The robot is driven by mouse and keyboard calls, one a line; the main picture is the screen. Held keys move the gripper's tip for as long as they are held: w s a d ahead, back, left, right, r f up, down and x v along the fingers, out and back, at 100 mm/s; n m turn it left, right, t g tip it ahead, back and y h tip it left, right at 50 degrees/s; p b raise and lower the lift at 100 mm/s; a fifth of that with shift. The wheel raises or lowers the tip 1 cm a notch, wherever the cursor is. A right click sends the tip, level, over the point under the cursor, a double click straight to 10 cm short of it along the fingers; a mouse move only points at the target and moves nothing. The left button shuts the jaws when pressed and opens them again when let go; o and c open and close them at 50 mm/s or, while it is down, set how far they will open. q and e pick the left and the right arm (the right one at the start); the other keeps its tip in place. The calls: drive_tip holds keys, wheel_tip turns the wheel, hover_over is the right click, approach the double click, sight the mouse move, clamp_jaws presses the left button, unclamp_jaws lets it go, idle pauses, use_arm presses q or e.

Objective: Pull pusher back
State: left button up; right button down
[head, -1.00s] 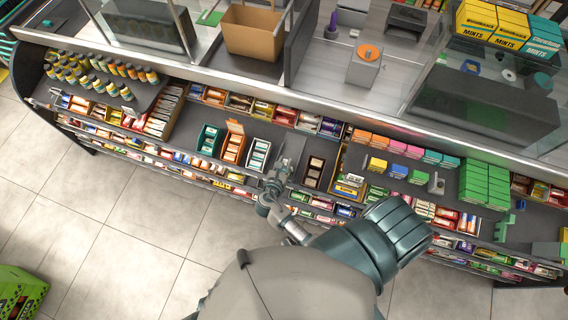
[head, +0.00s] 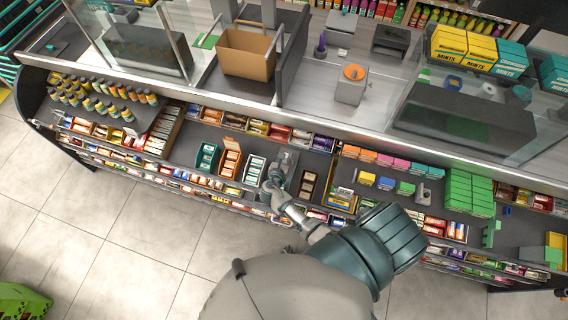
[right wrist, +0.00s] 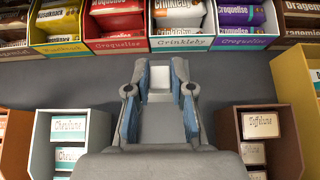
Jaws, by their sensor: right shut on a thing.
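My right gripper (head: 287,160) reaches over the dark shelf, in the gap between a white-edged box (head: 255,168) and a brown box (head: 307,185). In the right wrist view its blue-padded fingers (right wrist: 164,92) are closed around a pale grey-white block, seemingly the pusher (right wrist: 160,84). The block stands just in front of the back row of candy boxes. Its lower part is hidden by the gripper, and in the head view the gripper hides most of it. My left gripper is not in view.
Candy boxes line the back, including the white Crinkleby box (right wrist: 182,43) and red Croquelise box (right wrist: 118,45). A box of Cheralune packs (right wrist: 68,127) stands left and a brown box of Toffelune packs (right wrist: 285,130) right. Bare shelf (right wrist: 230,92) shows between the rows.

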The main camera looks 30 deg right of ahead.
drive_tip(key=shift+w+a, duration=0.1)
drive_tip(key=shift+a, duration=0.05)
drive_tip(key=c, duration=1)
unclamp_jaws()
drive_tip(key=shift+d+f, duration=0.1)
drive_tip(key=shift+d, duration=0.35)
drive_tip(key=v, duration=1.1)
drive_tip(key=shift+a, duration=0.1)
drive_tip(key=shift+s+a, duration=0.15)
drive_tip(key=shift+s, duration=0.15)
drive_tip(key=shift+a, duration=0.2)
